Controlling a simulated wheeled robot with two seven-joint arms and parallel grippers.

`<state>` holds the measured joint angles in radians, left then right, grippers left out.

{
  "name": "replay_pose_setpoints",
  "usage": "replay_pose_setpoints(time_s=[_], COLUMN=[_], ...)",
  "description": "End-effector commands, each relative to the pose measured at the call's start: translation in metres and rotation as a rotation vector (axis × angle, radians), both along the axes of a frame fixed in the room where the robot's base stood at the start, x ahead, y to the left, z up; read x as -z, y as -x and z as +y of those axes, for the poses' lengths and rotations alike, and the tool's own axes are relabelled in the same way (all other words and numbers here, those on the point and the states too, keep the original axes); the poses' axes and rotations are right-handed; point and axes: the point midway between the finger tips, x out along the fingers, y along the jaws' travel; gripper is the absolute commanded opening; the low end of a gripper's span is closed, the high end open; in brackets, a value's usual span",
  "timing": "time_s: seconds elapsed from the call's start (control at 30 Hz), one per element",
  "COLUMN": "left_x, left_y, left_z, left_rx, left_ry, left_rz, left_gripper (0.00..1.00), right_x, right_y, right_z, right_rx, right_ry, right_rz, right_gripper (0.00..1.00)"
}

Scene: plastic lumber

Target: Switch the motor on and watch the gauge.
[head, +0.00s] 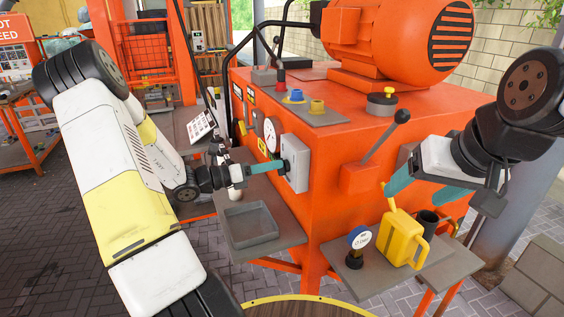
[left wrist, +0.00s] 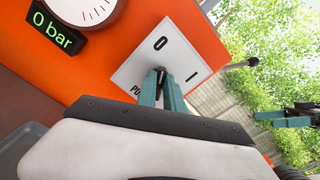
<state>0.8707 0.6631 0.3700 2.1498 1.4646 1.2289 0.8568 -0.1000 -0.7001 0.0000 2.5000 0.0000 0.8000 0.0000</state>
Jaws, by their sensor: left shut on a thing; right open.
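The switch box (head: 296,162) is a pale grey plate on the front of the orange machine. In the left wrist view its face (left wrist: 143,58) shows the marks O and I. My left gripper (head: 284,166) is shut on the dark switch knob (left wrist: 160,72) in the middle of that plate; the fingers hide most of the knob, so its setting is unclear. The round white gauge (head: 271,135) is left of the switch box. Its display (left wrist: 52,33) reads 0 bar. The orange motor (head: 400,40) lies on top. My right gripper (head: 416,197) is open above the yellow jug.
A grey tray (head: 250,226) sits on a shelf below the switch box. A black-knobbed lever (head: 380,137) sticks out of the machine's front between my grippers.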

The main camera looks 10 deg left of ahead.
Motion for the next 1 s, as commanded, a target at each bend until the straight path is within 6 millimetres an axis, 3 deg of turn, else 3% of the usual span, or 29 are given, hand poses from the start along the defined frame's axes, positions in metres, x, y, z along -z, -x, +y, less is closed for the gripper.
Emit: replay_pose_setpoints(time_s=[1.0], left_x=[-0.0007], left_y=[0.0061], left_z=[-0.0033], left_rx=[-0.002], left_ry=[-0.484], left_rz=[-0.714], left_gripper=[0.00], right_x=[0.0000], right_y=[0.0000], right_z=[0.0000], right_rx=[0.000], right_ry=[0.000], right_rz=[0.000], right_gripper=[0.72])
